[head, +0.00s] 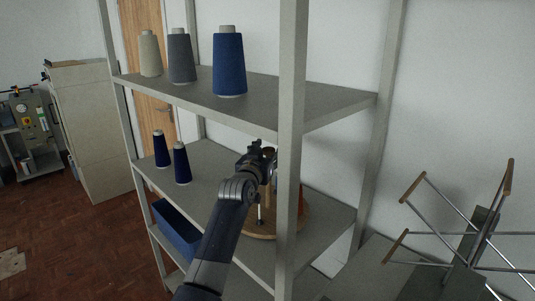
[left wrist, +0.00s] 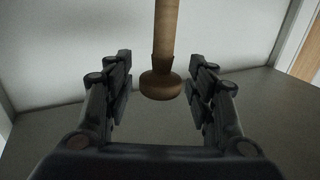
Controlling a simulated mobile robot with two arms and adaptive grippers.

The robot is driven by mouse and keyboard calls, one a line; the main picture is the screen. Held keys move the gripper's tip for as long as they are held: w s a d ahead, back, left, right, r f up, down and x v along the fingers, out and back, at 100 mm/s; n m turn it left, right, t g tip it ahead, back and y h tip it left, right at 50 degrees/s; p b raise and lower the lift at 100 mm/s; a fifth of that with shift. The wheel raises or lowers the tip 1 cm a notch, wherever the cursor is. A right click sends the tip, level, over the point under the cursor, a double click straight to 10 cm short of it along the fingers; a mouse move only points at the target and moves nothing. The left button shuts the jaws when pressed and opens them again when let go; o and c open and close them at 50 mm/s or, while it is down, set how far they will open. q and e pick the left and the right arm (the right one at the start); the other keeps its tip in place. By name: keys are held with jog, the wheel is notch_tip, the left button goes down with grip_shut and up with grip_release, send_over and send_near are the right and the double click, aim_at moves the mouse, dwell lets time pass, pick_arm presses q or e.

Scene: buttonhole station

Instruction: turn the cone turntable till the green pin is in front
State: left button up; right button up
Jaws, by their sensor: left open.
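The cone turntable (head: 258,236) is a round wooden disc on the middle shelf, partly hidden by my left arm and the rack's front post. I cannot make out a green pin. My left gripper (head: 262,148) is above the disc. In the left wrist view my left gripper (left wrist: 160,92) is open, its fingers on either side of a wooden rod with a rounded knob (left wrist: 160,84), with gaps on both sides. My right gripper is not in view.
The rack's front post (head: 292,130) stands just right of my left gripper. The upper shelf (head: 300,103) holds beige, grey and blue cones. Two navy cones (head: 181,164) stand left on the middle shelf. A blue bin (head: 178,230) is below. A metal frame with wooden-tipped arms (head: 470,235) is at right.

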pick_arm(q)
jog(key=v, duration=1.2)
dwell(0.5)
